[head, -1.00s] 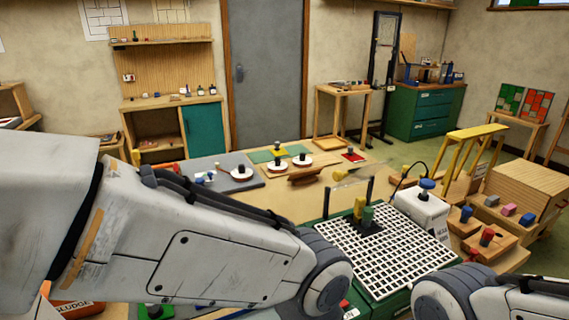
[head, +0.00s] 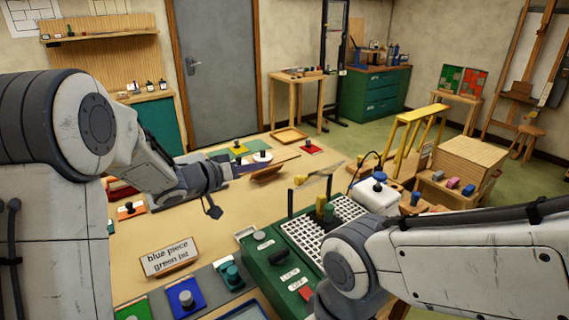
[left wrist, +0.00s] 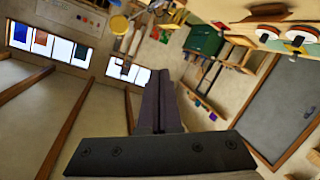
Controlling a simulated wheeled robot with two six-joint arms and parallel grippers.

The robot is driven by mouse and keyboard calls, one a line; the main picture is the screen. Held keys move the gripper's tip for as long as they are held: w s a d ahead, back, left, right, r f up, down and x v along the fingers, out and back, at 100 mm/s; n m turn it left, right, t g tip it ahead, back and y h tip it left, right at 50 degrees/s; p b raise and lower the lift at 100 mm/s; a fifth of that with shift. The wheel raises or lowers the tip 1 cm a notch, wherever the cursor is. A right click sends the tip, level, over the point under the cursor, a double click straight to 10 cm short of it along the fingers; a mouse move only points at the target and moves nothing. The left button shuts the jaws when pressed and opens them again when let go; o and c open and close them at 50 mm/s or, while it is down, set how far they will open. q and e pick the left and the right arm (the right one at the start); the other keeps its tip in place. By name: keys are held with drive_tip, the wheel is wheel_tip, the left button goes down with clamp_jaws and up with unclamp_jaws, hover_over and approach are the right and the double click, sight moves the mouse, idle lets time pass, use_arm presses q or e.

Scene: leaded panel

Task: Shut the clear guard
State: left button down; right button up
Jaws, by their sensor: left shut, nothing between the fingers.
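The clear guard (head: 318,182) is a thin see-through pane, hard to make out, with a yellow knob at its left end. It stands raised between two dark posts above the white grid (head: 303,242) of the green machine (head: 268,272). My left gripper (head: 214,210) is shut and empty, above the table, left of the guard and apart from it. Its dark closed fingers also show in the left wrist view (left wrist: 157,103). My right arm reaches in front of the grid and hides part of it.
A sign (head: 169,256) and knobbed pieces lie at the front left.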

use_arm(q)
drive_tip(key=s+a+r+g+h+p, duration=0.1)
drive_tip(key=s+a+g+h, duration=0.1)
drive_tip(key=s+a+h, duration=0.15)
drive_tip(key=w+d+f+p, duration=0.1)
drive_tip(key=w+d+p, duration=0.1)
drive_tip(key=d, duration=0.3)
drive_tip(key=w+d+f+p, duration=0.1)
drive_tip(key=d+f+p, duration=0.1)
drive_tip(key=d, duration=0.3)
drive_tip(key=shift+w+d+h+p, duration=0.3)
drive_tip(key=shift+w+h+p, duration=0.05)
drive_tip(key=shift+w, duration=0.05)
drive_tip(key=shift+d+f+g, duration=0.15)
drive_tip(key=shift+g, duration=0.15)
